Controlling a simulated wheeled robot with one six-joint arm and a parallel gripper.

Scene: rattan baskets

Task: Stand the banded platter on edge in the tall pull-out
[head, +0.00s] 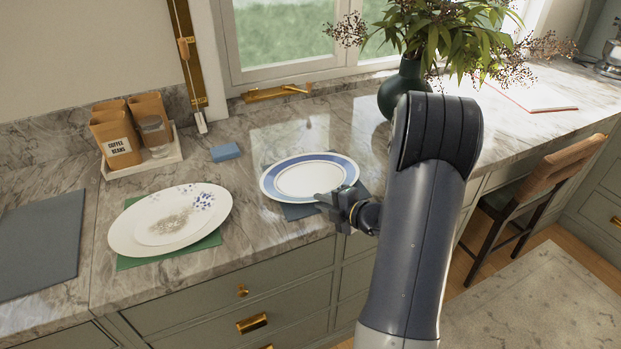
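The banded platter (310,179) is a white oval with a broad blue band near its rim. It lies nearly flat, slightly tilted, above a dark mat (299,212) on the counter. My gripper (337,207) is at the platter's front right edge, with its fingers at the rim. I cannot tell whether the fingers are closed on it. Below the counter are grey-green fronts with brass handles (252,323), all shut where visible. I cannot tell which one is the tall pull-out. My arm hides part of the fronts.
A floral white platter (170,222) lies on a green mat (168,254) at left. A blue sponge (225,152), a tray of canisters (143,165) and a dark green vase (403,88) stand behind. A wooden chair (535,195) is at right.

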